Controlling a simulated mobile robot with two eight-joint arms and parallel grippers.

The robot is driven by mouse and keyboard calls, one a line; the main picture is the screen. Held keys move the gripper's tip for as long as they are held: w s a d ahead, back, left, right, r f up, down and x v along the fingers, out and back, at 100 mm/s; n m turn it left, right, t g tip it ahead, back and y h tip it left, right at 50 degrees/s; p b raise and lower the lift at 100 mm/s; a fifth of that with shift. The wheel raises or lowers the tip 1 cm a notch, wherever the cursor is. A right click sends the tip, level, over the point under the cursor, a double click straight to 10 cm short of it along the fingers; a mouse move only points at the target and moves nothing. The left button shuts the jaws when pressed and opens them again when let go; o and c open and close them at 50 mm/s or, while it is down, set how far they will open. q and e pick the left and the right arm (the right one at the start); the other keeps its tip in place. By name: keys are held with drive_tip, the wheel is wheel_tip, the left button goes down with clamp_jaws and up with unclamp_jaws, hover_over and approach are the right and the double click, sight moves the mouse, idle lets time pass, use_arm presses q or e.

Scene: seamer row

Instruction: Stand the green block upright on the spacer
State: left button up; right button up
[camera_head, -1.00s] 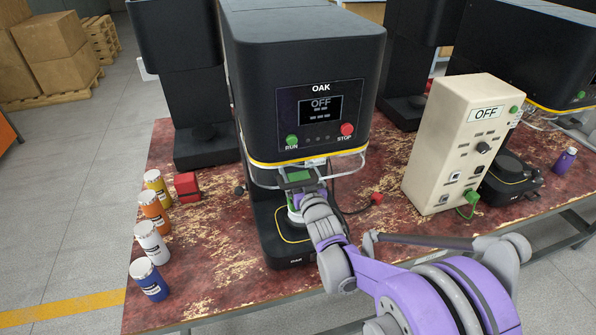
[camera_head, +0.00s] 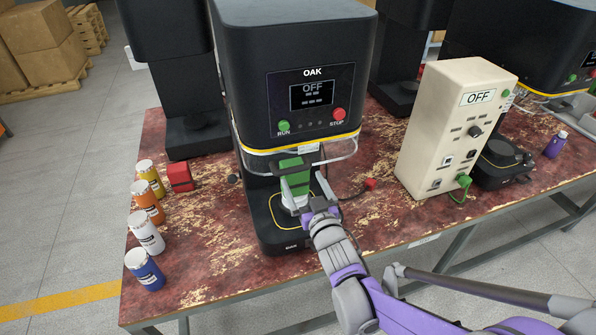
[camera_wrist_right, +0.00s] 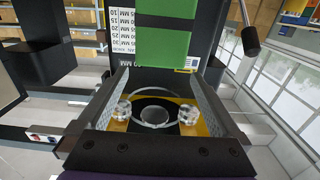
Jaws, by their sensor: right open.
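The green block (camera_head: 293,177) stands upright under the head of the OAK machine. My left gripper is not in view.
Several cans (camera_head: 147,232) and a red block (camera_head: 180,176) are at left. A cream control box (camera_head: 447,130) and a red plug (camera_head: 371,184) are at right.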

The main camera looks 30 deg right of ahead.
drive_tip(key=s+a+f+n+g+y, duration=0.1)
drive_tip(key=s+a+f+g+y, duration=0.1)
drive_tip(key=s+a+f+g, duration=0.4)
drive_tip(key=s+a+f+n+g+y, duration=0.1)
drive_tip(key=s+a+f+g, duration=0.5)
drive_tip(key=s, duration=0.9)
drive_tip(key=shift+a+f+n+y, duration=0.15)
drive_tip(key=shift+a+n+y, duration=0.25)
drive_tip(key=shift+a+y, duration=0.35)
drive_tip(key=shift+s+d, duration=0.1)
